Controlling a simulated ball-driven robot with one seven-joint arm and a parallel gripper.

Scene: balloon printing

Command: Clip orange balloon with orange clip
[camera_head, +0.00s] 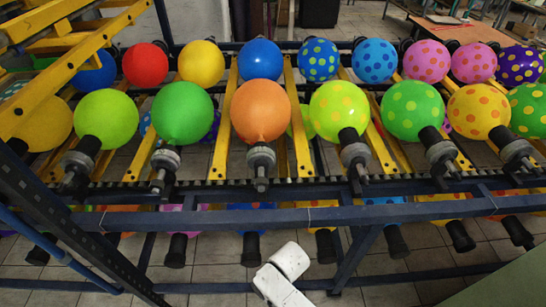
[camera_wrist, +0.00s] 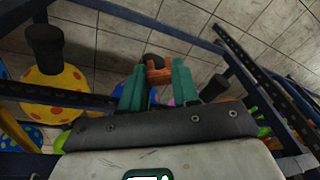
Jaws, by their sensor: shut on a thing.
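The orange balloon (camera_head: 260,108) is inflated and sits in the front upper row of the rack in the head view, between a green balloon and a lime one with yellow dots. Its neck end meets a grey and black holder (camera_head: 261,162) below it. In the wrist view my gripper (camera_wrist: 158,80) has two teal fingers closed on a small orange-brown clip (camera_wrist: 158,73), held at the fingertips with a dark part at its top. The clip is apart from any balloon that I can make out. The gripper and clip do not show in the head view.
The rack's dark blue rail (camera_head: 400,212) runs across in front of the balloons, with black holders hanging beneath it. Yellow bars (camera_head: 223,120) stand between the balloons. A yellow balloon with orange dots (camera_wrist: 60,85) is at left in the wrist view. Tiled floor shows beyond.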

